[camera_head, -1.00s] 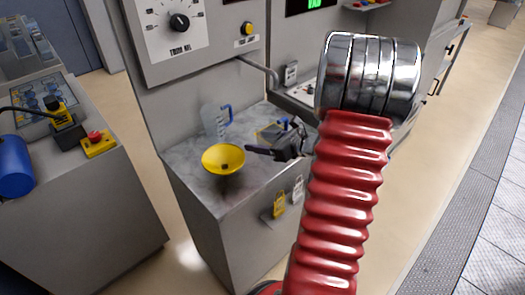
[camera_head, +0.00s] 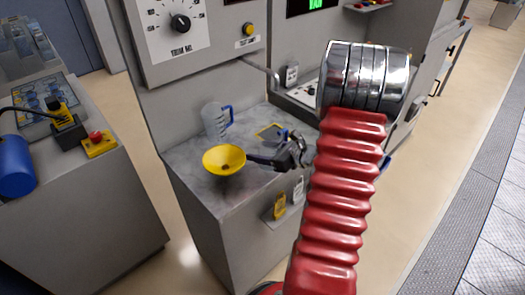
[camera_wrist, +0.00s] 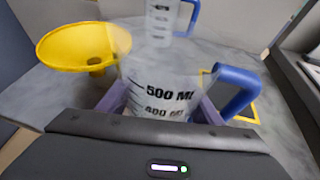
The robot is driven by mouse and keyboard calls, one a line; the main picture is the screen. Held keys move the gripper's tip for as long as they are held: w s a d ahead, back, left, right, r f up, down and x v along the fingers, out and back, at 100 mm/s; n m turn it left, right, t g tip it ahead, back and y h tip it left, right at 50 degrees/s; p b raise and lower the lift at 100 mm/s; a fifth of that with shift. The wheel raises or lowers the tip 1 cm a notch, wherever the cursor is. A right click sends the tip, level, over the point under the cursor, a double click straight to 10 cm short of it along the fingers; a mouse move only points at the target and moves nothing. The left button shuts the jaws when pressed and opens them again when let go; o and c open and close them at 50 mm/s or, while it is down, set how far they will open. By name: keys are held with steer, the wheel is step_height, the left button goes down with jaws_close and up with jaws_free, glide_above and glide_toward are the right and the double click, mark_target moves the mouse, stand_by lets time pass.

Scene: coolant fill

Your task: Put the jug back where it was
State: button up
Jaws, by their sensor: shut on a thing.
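In the wrist view, a clear jug (camera_wrist: 158,90) with black ML marks and a blue handle is between the purple fingers of my gripper (camera_wrist: 160,108). My gripper is shut on it. The handle points right. In the head view, my gripper (camera_head: 268,160) is over the grey counter, right of the yellow funnel; the held jug is not clear there. A second clear jug (camera_head: 214,122) with a blue handle stands at the back of the counter. A yellow square outline (camera_head: 270,131) is on the counter behind my gripper; part of it shows right of the held jug (camera_wrist: 248,112).
The yellow funnel (camera_head: 223,160) is near the counter's left edge, left of the held jug in the wrist view (camera_wrist: 85,45). A pipe (camera_head: 262,70) juts from the panel above the counter. Yellow and white tags (camera_head: 279,207) hang at the front. My red arm hides the counter's right part.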

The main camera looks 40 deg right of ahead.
mark_target(275, 147)
steer(key=o, duration=1.5)
steer(key=shift+f, duration=0.1)
steer(key=shift+o, duration=0.2)
steer(key=shift+s+d+r, duration=0.15)
steer(key=shift+s+r, duration=0.1)
steer(key=shift+s, duration=0.05)
steer(key=v, duration=1.1)
steer(key=shift+s, duration=0.15)
